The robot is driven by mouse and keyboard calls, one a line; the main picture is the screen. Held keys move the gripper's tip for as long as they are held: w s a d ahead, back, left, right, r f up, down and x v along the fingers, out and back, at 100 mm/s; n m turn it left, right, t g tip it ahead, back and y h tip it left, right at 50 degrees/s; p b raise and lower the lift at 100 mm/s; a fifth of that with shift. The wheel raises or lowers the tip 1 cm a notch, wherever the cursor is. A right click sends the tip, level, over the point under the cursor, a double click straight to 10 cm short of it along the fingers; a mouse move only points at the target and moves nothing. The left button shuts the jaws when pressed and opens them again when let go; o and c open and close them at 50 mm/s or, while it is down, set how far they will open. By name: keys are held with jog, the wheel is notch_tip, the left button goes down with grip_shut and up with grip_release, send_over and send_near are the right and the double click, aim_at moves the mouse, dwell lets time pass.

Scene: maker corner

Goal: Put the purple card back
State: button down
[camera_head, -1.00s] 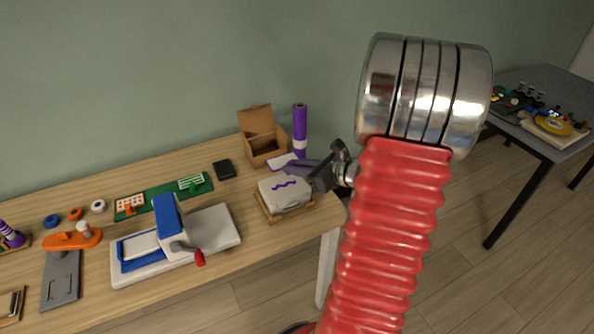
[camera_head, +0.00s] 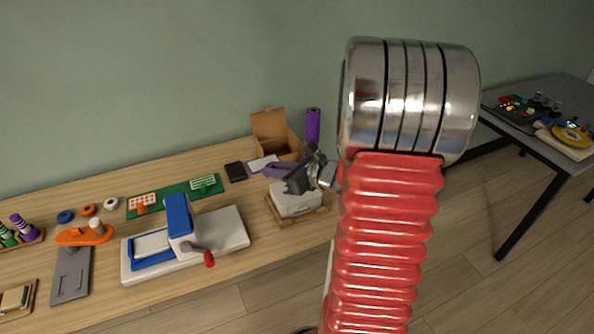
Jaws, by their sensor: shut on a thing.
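My gripper (camera_head: 292,175) is at the end of my red arm, at the right end of the wooden table. It is shut on a flat purple piece, which appears to be the purple card (camera_head: 275,170). The card points left from the jaws, in front of the open cardboard box (camera_head: 278,143). A flat white piece with a purple edge (camera_head: 262,162) lies just behind the card in the picture. A pale block (camera_head: 296,203) in a wooden tray (camera_head: 302,219) sits below my gripper, partly hidden by it. I cannot tell whether the card touches anything.
A purple roll (camera_head: 313,124) stands behind the gripper, beside the box. A small black block (camera_head: 235,172), a green board (camera_head: 172,196) and a blue-and-white press (camera_head: 182,228) lie to the left. A grey table (camera_head: 555,105) with other items stands far right.

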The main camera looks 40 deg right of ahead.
jog(key=w+a, duration=0.3)
jog(key=a, duration=0.9)
jog(key=w+a+n+y, duration=0.1)
jog(key=w+a, duration=0.2)
jog(key=a, duration=0.9)
jog(key=shift+a+f, duration=0.15)
jog(key=shift+a, duration=0.05)
jog(key=shift+a, duration=0.1)
